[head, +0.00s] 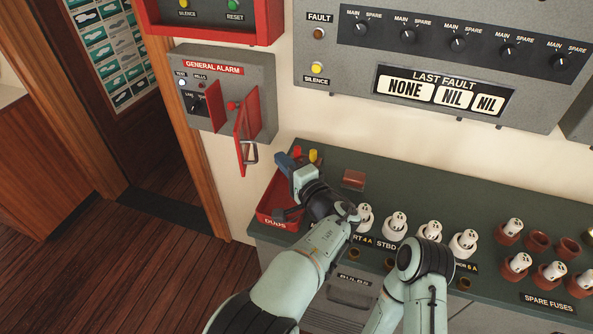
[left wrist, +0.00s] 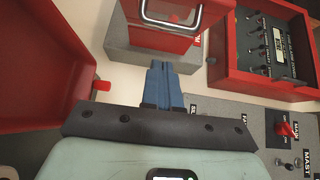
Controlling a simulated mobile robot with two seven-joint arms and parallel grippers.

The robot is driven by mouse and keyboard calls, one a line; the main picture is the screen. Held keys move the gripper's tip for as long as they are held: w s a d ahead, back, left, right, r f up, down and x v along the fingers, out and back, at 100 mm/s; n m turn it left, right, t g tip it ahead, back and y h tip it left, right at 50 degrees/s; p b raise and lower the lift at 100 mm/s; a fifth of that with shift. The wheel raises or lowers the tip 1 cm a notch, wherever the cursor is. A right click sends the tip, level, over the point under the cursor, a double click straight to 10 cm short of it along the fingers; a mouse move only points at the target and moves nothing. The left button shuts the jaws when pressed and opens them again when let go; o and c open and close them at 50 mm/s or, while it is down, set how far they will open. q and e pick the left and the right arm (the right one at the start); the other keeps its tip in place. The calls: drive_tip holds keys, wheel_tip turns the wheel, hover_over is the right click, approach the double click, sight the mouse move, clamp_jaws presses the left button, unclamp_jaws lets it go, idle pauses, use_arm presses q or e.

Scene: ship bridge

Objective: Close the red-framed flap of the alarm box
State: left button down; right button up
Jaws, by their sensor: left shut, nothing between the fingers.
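The grey alarm box (head: 200,65) hangs on the cream wall, labelled GENERAL ALARM. Its red-framed flap (head: 240,128) stands open, swung out from the box front, with a metal loop handle (head: 249,155) at its lower edge. My left gripper (head: 282,160) is shut and empty, to the right of the handle and slightly below it, apart from it. In the left wrist view its blue fingers (left wrist: 163,88) point toward the flap (left wrist: 160,40), whose handle (left wrist: 170,18) shows at the top edge. My right gripper is not in view.
A red DUDS tray (head: 268,214) sits on the green-topped console (head: 330,160), below my left gripper. Fuses in holders (head: 430,231) line the console to the right. A grey fault panel (head: 455,95) hangs above. A doorway lies to the left.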

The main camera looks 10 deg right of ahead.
use_arm(q)
drive_tip(key=shift+w+a, duration=0.3)
drive_tip(key=shift+a, duration=0.3)
drive_tip(key=shift+w+a, duration=0.3)
drive_tip(key=shift+a, duration=0.35)
drive_tip(key=shift+w+a, duration=0.3)
drive_tip(key=shift+a, duration=0.3)
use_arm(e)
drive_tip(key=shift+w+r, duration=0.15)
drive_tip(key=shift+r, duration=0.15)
use_arm(q)
drive_tip(key=shift+s+a+f+m+h+b, duration=0.15)
drive_tip(key=shift+a+m+h+b, duration=0.2)
drive_tip(key=shift+h+b, duration=0.35)
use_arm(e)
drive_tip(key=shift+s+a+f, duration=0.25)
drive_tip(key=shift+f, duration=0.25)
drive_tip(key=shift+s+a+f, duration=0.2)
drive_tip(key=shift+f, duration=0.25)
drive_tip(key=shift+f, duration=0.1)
